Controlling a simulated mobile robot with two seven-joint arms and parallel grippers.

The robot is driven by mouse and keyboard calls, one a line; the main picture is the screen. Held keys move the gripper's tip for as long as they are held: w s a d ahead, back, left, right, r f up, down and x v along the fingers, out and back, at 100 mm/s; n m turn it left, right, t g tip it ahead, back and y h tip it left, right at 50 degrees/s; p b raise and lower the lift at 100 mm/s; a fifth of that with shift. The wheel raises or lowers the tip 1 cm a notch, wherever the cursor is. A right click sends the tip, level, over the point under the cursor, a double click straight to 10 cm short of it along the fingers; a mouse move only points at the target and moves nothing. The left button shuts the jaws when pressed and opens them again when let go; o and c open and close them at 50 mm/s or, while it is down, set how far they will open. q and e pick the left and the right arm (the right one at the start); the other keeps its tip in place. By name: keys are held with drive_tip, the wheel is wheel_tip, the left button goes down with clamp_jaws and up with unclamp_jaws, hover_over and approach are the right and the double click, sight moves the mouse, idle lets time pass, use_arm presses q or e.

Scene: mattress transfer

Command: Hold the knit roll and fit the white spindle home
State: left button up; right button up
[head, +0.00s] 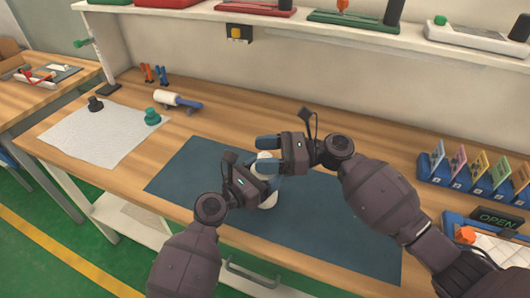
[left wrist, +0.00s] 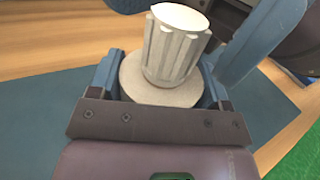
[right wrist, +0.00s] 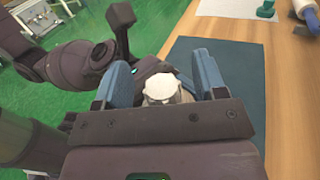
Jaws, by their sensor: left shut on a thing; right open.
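The pale knit roll (head: 268,201) stands upright on the dark blue mat (head: 340,226), mostly hidden by my grippers in the head view. My left gripper (head: 268,178) is shut around it; in the left wrist view the roll's round end (left wrist: 135,85) lies between the fingers. The white fluted spindle (left wrist: 175,52) sticks up from that end, slightly tilted in the picture; how deep it sits is hidden. My right gripper (head: 264,155) is open, its fingers on either side of the spindle's white top (right wrist: 161,87). Whether they touch it is unclear.
A white cloth (head: 105,137) at left bears a black knob (head: 95,104) and a green knob (head: 152,117). A white roller with a blue handle (head: 178,101) lies behind. A card rack (head: 475,178) stands at right. A shelf (head: 340,30) runs above the bench.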

drive_tip(key=d, duration=1.2)
drive_tip(key=shift+w, duration=0.15)
use_arm(q)
drive_tip(key=o, duration=0.9)
drive_tip(key=shift+o, duration=0.2)
drive_tip(key=shift+a, duration=0.1)
